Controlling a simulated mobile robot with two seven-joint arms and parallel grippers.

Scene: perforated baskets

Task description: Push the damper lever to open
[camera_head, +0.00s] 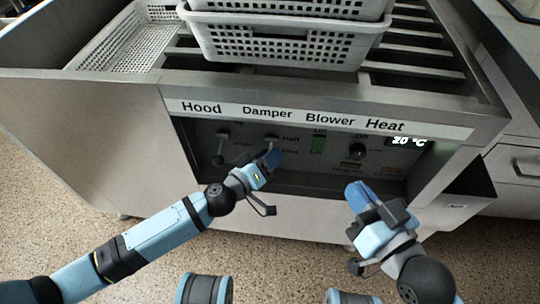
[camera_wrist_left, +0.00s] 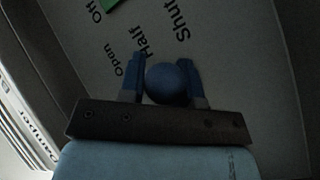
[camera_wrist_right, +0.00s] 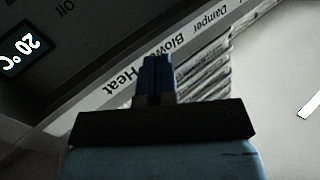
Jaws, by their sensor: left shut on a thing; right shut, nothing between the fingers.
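The damper lever (camera_head: 271,140) is on the recessed control panel, under the "Damper" label. My left gripper (camera_head: 272,158) is at this lever. In the left wrist view, its fingers (camera_wrist_left: 165,72) are shut around the lever's round dark knob (camera_wrist_left: 168,85), near the printed words Open, Half and Shut. The fingers and knob hide part of the lever, so I cannot tell its exact setting. My right gripper (camera_head: 356,190) is shut and empty, in front of the panel's right part. Its closed fingers (camera_wrist_right: 157,78) show in the right wrist view.
The hood lever (camera_head: 220,150) is left of the damper lever. A green blower switch (camera_head: 318,143) and a heat knob (camera_head: 356,151) are to the right, with a 20 °C display (camera_head: 408,141). White perforated baskets (camera_head: 280,45) stand on top of the unit.

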